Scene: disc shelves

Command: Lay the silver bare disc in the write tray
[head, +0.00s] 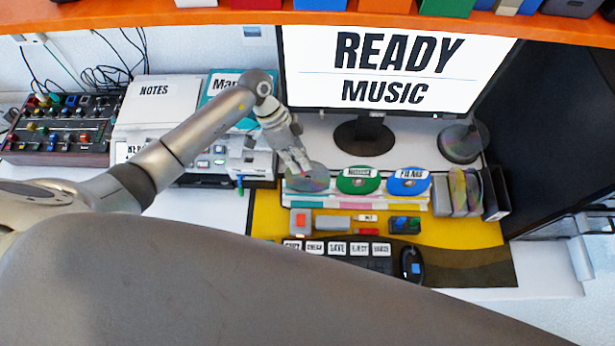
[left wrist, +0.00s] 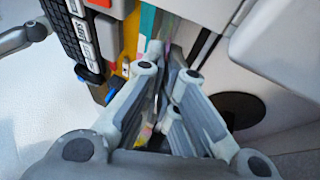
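The silver bare disc (head: 307,180) stands at the left end of a white rack (head: 340,201), beside a green labelled disc (head: 358,180) and a blue labelled disc (head: 409,181). My left gripper (head: 300,163) reaches down to its upper edge, with the fingertips overlapping it in the head view. In the left wrist view the fingers (left wrist: 166,62) are close together; whether they press on the disc is unclear. A pale drive unit (head: 218,160) with small lit buttons stands left of the rack; I cannot make out an open write tray on it. My right gripper is out of view.
A monitor (head: 398,68) stands behind the rack, below an orange shelf (head: 200,17). A disc stand (head: 459,195) is at the right. A keyboard (head: 335,257) and mouse (head: 411,263) lie in front. A knobbed mixer (head: 60,130) is at far left.

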